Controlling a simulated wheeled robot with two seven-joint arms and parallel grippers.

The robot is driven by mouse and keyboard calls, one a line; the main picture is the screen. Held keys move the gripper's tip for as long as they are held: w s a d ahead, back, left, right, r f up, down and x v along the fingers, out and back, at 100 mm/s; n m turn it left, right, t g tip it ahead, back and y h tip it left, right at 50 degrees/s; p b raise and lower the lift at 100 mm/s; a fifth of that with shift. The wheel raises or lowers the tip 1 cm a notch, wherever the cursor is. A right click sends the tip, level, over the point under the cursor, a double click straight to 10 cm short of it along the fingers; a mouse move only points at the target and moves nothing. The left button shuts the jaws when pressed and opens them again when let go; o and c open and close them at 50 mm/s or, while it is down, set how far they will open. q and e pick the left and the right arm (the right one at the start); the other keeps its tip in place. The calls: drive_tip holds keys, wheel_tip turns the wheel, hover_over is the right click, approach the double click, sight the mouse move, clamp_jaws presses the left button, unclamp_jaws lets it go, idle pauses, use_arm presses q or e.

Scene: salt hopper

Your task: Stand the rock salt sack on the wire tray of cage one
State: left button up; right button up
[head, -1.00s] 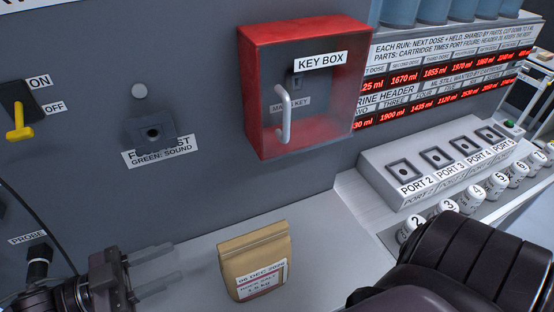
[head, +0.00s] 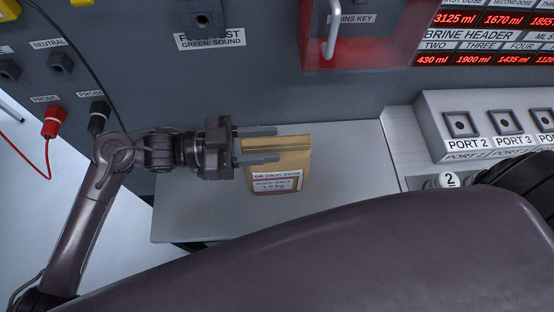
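The rock salt sack (head: 283,176) is a tan paper bag with a folded top and a white and red label. It stands upright on the grey shelf in the head view. My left gripper (head: 278,144) reaches in from the left at the height of the sack's top. Its two fingers are spread, one passing behind the top and one in front of it. I cannot tell whether either finger touches the sack. My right gripper is out of view. The wire tray and cage one are not in view.
The sack's shelf (head: 350,180) is otherwise clear. A grey panel stands behind it with a red key box (head: 385,45). A port block (head: 490,115) and a white cartridge numbered 2 (head: 448,180) are to the right. Probe plugs (head: 54,122) with cables hang at left.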

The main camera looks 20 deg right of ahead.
use_arm(q)
drive_tip(key=shift+s+d+f, duration=0.1)
drive_tip(key=shift+d, duration=0.4)
clamp_jaws()
idle(1.0)
drive_tip(key=shift+r, duration=0.3)
